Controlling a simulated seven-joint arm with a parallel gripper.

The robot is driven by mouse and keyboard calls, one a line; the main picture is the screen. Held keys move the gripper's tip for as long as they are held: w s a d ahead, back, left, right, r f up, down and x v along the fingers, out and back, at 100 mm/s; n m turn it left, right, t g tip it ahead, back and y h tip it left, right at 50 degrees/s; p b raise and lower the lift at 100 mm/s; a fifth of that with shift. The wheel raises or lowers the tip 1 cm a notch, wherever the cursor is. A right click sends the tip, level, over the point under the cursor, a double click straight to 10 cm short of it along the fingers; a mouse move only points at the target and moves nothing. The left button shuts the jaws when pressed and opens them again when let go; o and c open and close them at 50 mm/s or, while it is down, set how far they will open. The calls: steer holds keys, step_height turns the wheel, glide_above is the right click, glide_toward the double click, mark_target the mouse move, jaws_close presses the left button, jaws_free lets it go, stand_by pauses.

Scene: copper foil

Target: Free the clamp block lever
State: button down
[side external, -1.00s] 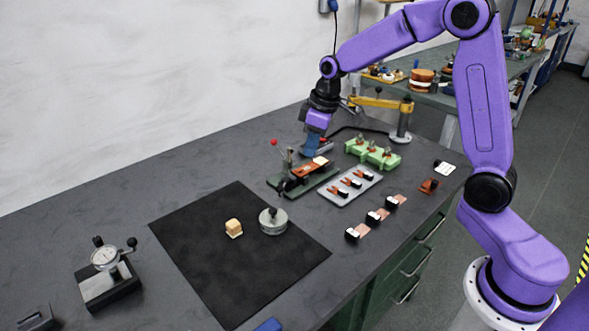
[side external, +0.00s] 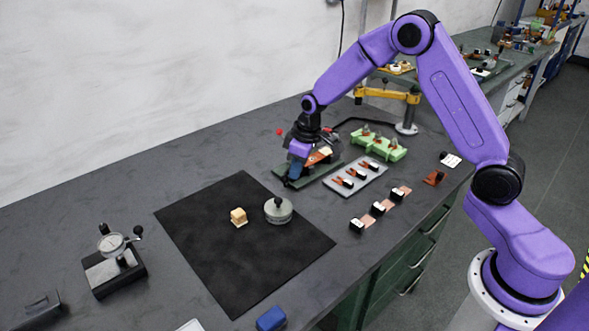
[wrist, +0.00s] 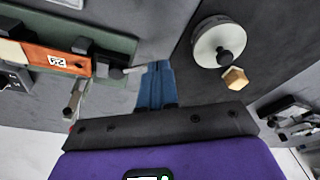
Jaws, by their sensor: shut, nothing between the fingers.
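The clamp block is a green-based fixture (side external: 330,166) with an orange top piece (side external: 320,156); its red-tipped lever (side external: 279,131) stands up behind my gripper. In the wrist view the green base (wrist: 125,47), the orange piece with a printed label (wrist: 30,52) and a grey rod end (wrist: 133,70) show at left. My gripper (side external: 291,182) is low at the near-left end of the block and hides part of it. Its blue fingers (wrist: 157,66) are shut and empty, close to the rod end; whether they touch it cannot be told.
A round metal weight (side external: 278,210) and a small wooden block (side external: 238,217) rest on a black mat (side external: 230,270). A tray of clips (side external: 338,188) and a green rack (side external: 385,151) stand right of the clamp block. A dial gauge (side external: 112,245) is at far left.

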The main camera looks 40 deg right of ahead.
steer(key=shift+w+a+f, duration=0.1)
steer(key=shift+w+a, duration=0.05)
steer(key=shift+w+a, duration=0.1)
steer(key=shift+w+a+f, duration=0.2)
steer(key=shift+w+a, duration=0.25)
steer(key=shift+w, duration=0.05)
stand_by(0.3)
